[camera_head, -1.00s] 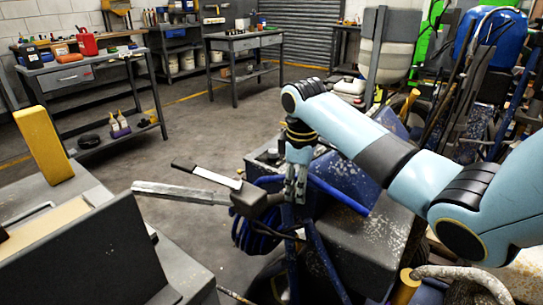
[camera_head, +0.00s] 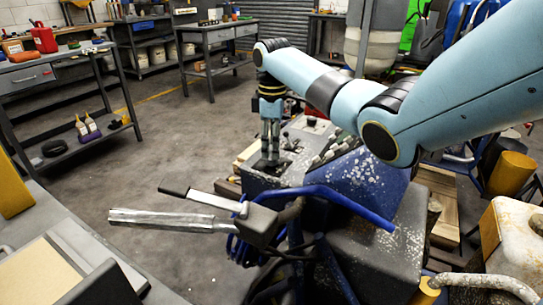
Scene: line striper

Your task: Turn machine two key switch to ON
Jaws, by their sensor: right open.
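The blue, paint-spattered machine (camera_head: 365,185) stands in the middle, with a handle bar and lever reaching left. Its grey control panel (camera_head: 310,140) faces up and carries several small controls and a red spot. I cannot make out which control is the key switch; it may be behind my gripper. My right gripper (camera_head: 270,150) points down over the panel's left part, by a dark recessed area (camera_head: 268,165). Its fingers look open with nothing seen between them. Whether the tips touch the panel is unclear. My left gripper is not in view.
The handle bar (camera_head: 170,220) and brake lever (camera_head: 213,202) stick out in front of the panel. Blue tubing (camera_head: 340,200) loops beside it. A grey workbench (camera_head: 60,75) stands at the back left. Open floor (camera_head: 150,140) lies left of the machine.

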